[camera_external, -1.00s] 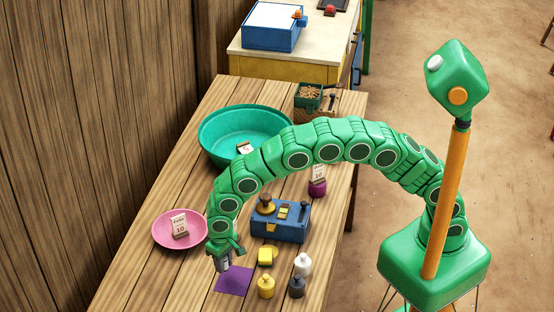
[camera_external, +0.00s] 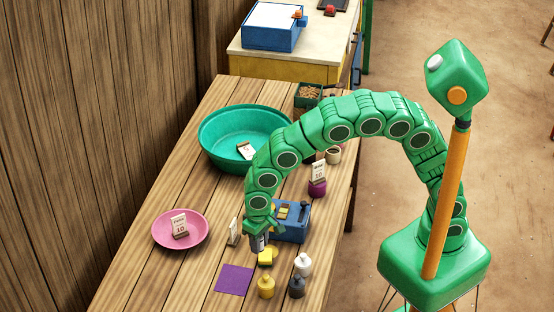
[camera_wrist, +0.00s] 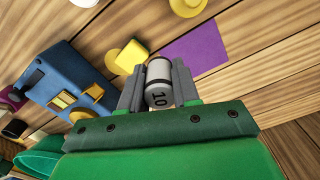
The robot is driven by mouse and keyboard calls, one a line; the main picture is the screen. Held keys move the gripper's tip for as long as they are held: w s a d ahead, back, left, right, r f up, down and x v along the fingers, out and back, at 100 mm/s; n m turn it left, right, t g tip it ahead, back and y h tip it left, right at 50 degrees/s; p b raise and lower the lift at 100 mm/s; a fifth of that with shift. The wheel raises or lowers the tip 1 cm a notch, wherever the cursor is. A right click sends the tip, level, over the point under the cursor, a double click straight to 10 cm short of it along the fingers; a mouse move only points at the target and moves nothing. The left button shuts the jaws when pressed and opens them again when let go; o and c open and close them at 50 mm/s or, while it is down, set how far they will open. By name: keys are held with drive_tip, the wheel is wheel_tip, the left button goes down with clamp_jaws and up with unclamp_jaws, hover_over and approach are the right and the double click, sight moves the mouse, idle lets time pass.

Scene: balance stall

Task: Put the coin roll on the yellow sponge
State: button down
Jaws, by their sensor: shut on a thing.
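The coin roll (camera_external: 258,243) is a grey cylinder with a white band marked 10. My gripper (camera_external: 259,234) is shut on it and holds it, one finger on each side in the wrist view (camera_wrist: 158,88). The small yellow sponge (camera_external: 267,257) lies on the table just in front of the held roll in the external view. In the wrist view the sponge (camera_wrist: 130,55) is up and left of the roll. The gap between roll and sponge is hard to judge.
A purple mat (camera_external: 234,280) lies left of the sponge. A blue scale (camera_external: 293,222) stands behind it; several bottle-shaped weights (camera_external: 303,265) stand in front and right. A card (camera_external: 234,231), a pink plate (camera_external: 167,236) and a teal basin (camera_external: 212,137) are farther left and back.

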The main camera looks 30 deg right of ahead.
drive_tip(key=s+d+r, duration=0.2)
drive_tip(key=d, duration=0.6)
drive_tip(key=s+d+r, duration=0.1)
drive_tip(key=d+r, duration=0.1)
drive_tip(key=d, duration=0.6)
hover_over(265, 254)
drive_tip(key=shift+d+f, duration=0.15)
drive_tip(key=shift+f, duration=6.15)
drive_tip(key=shift+f, duration=0.1)
drive_tip(key=c, duration=0.8)
unclamp_jaws()
